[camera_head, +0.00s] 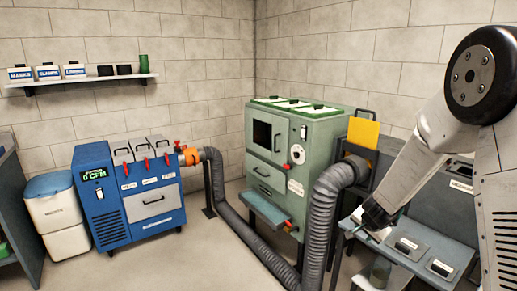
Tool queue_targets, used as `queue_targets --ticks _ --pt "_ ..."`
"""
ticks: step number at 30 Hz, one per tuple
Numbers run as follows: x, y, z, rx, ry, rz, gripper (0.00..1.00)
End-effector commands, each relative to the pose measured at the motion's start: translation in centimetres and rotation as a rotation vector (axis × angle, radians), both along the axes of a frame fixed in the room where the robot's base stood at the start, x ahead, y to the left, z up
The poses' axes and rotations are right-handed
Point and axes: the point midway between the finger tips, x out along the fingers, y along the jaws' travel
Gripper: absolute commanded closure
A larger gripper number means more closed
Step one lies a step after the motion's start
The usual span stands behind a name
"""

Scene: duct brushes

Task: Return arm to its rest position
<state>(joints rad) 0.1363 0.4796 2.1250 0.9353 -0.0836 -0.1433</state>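My arm reaches down from the upper right of the head camera view. My gripper (372,222) is at its lower end, dark and small, over the left part of the grey table (457,250) on the right. Its fingers are too small and dark to tell whether they are open or shut, or whether they hold anything.
A green cabinet machine (266,186) stands in the middle, with a grey corrugated hose (321,215) close left of my gripper. A blue machine (114,222) stands at left, below a wall shelf (85,80). Labelled grey blocks (408,247) lie on the table.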

Motion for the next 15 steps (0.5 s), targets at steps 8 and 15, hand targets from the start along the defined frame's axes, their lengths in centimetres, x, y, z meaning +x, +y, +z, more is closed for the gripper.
queue_targets --ticks 8,15 --pt "-11.8 9.8 9.4 0.168 0.223 0.484 0.68" --pt "-24.7 11.7 15.2 0.139 0.464 0.745 0.68"
